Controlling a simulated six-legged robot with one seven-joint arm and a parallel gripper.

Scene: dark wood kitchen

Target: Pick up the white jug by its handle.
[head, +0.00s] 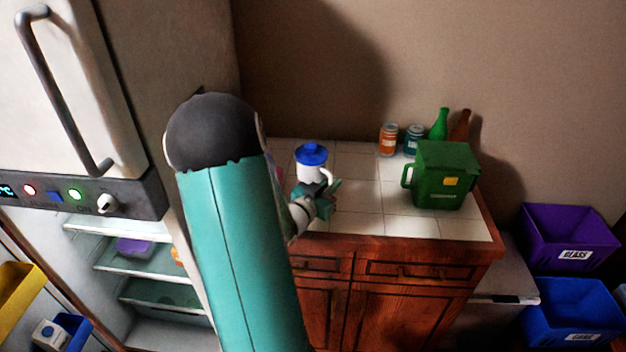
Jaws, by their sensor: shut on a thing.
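The white jug (308,174) with a blue lid stands upright at the left part of the tiled counter (370,215). Its white handle (328,178) is on its right side. My gripper (330,188) is at the jug's right front, with its jaws shut on the handle. My own arm covers the left edge of the counter, and my gripper hides the lower part of the jug. I cannot tell whether the jug's base touches the tiles.
A green container (445,176) with a handle stands to the right. Behind it are an orange jar (389,140), a teal jar (413,139), a green bottle (439,125) and a brown bottle (461,127). An open fridge (140,262) is at left. Purple (568,238) and blue (570,312) bins are at right.

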